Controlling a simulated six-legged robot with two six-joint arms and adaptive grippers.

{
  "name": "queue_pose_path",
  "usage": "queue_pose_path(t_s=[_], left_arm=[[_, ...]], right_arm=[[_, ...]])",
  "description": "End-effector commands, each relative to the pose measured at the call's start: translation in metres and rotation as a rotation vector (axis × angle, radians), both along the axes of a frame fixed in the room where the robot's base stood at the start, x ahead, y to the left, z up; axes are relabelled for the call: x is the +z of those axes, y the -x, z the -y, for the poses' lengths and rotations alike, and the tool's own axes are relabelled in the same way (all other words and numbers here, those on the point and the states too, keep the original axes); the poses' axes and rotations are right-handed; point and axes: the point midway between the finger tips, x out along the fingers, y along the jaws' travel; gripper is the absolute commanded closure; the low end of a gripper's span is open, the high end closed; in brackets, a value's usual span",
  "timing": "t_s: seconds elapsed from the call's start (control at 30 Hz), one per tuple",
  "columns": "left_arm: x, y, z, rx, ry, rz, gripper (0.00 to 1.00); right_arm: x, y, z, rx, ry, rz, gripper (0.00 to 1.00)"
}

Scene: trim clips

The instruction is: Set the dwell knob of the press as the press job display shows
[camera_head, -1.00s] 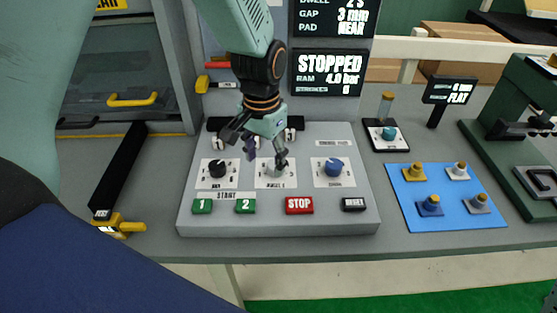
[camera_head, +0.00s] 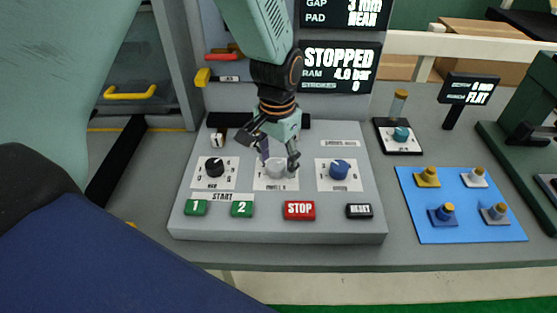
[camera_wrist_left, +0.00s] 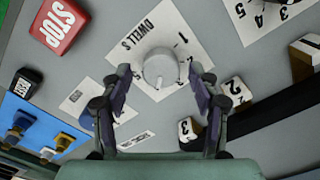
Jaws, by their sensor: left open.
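The grey-white dwell knob (camera_head: 276,169) is the middle of the three knobs on the press panel (camera_head: 335,228). In the wrist view the knob (camera_wrist_left: 160,68) sits on a white plate (camera_wrist_left: 140,42) marked "DWELL S" with numbers. Its pointer setting is hard to read. My left gripper (camera_head: 278,163) is open over it; in the wrist view its fingertips (camera_wrist_left: 161,74) stand on either side of the knob, with gaps showing. The job display (camera_head: 345,12) is cut by the top edge; gap "3 mm" and pad "NEAR" show, the dwell line does not.
A black knob (camera_head: 214,168) and a blue knob (camera_head: 339,170) flank it. Green 1 and 2 buttons, a red STOP button (camera_head: 299,210) and a black RESET button line the panel's front. The status display (camera_head: 340,68) reads STOPPED. A blue mat (camera_head: 462,207) with several pieces lies right.

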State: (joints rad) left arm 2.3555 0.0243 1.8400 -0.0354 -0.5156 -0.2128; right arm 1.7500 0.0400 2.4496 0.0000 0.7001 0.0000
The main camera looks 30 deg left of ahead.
Motion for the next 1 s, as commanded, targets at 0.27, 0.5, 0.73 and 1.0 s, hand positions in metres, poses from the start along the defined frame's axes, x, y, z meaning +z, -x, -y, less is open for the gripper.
queue_pose_path(t_s=[0.27, 0.5, 0.73, 1.0], left_arm=[[-0.0068, -0.0025, 0.0003, 0.0, 0.0, 0.001, 0.39], [-0.0068, -0.0034, 0.0002, 0.0, 0.0, 0.0, 0.5], [-0.0067, -0.0031, 0.0002, 0.0, 0.0, 0.0, 0.7], [-0.0065, -0.0029, 0.0001, 0.0, 0.0, -0.001, 0.93]], right_arm=[[-0.0002, 0.0004, 0.0, 0.0, 0.0, -0.001, 0.6], [-0.0002, 0.0002, 0.0, 0.0, 0.0, 0.0, 0.6], [-0.0002, 0.0002, 0.0, 0.0, 0.0, 0.0, 0.6], [-0.0001, 0.0002, 0.0, 0.0, 0.0, 0.0, 0.6]])
